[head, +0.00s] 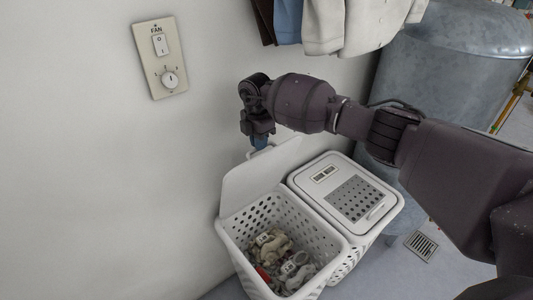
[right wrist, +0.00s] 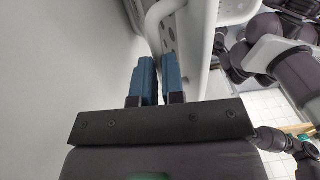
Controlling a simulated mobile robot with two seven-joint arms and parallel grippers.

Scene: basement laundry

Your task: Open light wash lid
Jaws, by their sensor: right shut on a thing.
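Two white laundry baskets stand side by side against the wall. The left basket (head: 290,218) has its lid (head: 262,176) raised, tilted back toward the wall, and light-coloured laundry (head: 285,262) shows inside. My right gripper (head: 261,142) is at the top edge of this raised lid, at its handle (head: 262,152). In the right wrist view, the blue fingers (right wrist: 159,75) are close together on the white handle (right wrist: 158,22); the exact contact is partly hidden. My left gripper is not in view.
The right basket's lid (head: 345,190) is shut, with a label and a grey perforated panel. A metal tank (head: 450,55) stands behind at the right. Clothes (head: 345,22) hang above. A fan switch (head: 160,57) is on the wall. A floor drain (head: 421,245) lies at the right.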

